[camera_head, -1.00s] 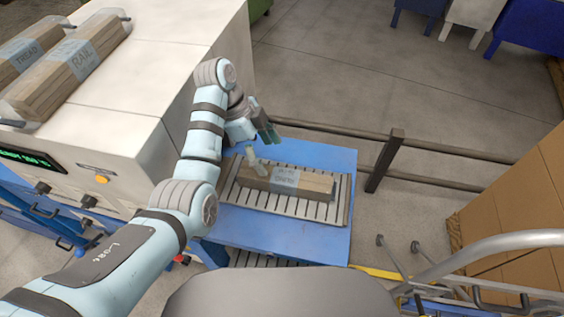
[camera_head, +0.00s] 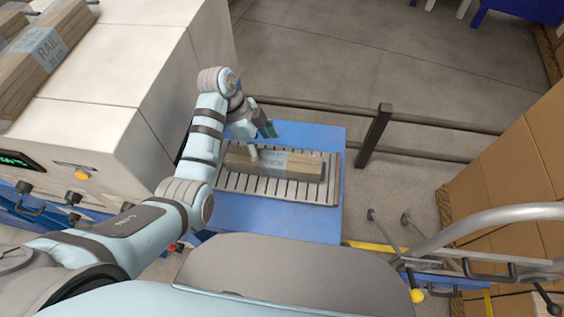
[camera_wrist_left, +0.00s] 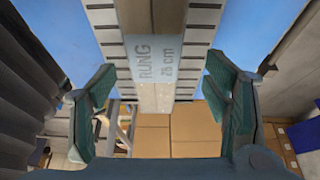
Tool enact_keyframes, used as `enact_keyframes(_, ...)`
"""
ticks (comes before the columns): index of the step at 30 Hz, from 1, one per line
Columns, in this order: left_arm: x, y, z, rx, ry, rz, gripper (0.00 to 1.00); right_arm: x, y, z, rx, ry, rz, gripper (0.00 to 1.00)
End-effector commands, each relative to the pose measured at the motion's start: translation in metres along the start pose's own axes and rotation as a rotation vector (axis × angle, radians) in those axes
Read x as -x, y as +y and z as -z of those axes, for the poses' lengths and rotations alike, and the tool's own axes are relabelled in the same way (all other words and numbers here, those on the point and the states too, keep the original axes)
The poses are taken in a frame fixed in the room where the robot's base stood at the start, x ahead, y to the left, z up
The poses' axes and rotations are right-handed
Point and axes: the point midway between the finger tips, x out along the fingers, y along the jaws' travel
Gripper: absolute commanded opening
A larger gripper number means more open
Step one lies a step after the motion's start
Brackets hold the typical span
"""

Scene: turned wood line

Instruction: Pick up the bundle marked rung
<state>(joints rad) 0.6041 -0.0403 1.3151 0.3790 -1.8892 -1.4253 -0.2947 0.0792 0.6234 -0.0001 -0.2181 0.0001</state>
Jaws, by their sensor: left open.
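The bundle marked rung (camera_head: 306,167) is a pale wood stack with a grey label band. It lies flat on a slatted grey rack (camera_head: 333,190) on a blue table. In the left wrist view the bundle (camera_wrist_left: 155,97) shows its label, reading RUNG 28 cm, between my fingers. My left gripper (camera_head: 262,139) is open at the bundle, left of its label in the head view, with one finger on each side. In the wrist view gaps show between both fingers and the wood. My right gripper is not in view.
A white machine (camera_head: 110,70) stands at the left with a bundle marked RAIL (camera_head: 42,52) on top. A dark rail fence (camera_head: 374,135) runs behind the blue table (camera_head: 280,222). Cardboard boxes (camera_head: 500,185) and a grey tubular handle (camera_head: 500,216) are at the right.

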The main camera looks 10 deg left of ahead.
Motion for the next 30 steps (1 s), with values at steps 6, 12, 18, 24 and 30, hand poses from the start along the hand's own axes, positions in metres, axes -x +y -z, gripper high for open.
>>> enact_keyframes(6,-0.018,0.002,-0.005,0.008,0.001,0.002,0.7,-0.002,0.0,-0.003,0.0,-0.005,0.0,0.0)
enact_keyframes(12,-0.056,0.002,-0.013,0.007,0.001,0.005,0.7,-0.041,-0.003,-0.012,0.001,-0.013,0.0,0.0)
enact_keyframes(18,-0.067,0.003,-0.009,0.006,0.0,0.003,0.7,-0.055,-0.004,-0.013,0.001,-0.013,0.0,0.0)
enact_keyframes(24,-0.063,0.002,-0.008,0.006,0.0,0.003,0.59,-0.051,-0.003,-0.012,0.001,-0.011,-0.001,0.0)
enact_keyframes(30,-0.062,0.002,-0.008,0.006,0.0,0.003,0.27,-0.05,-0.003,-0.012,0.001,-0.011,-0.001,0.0)
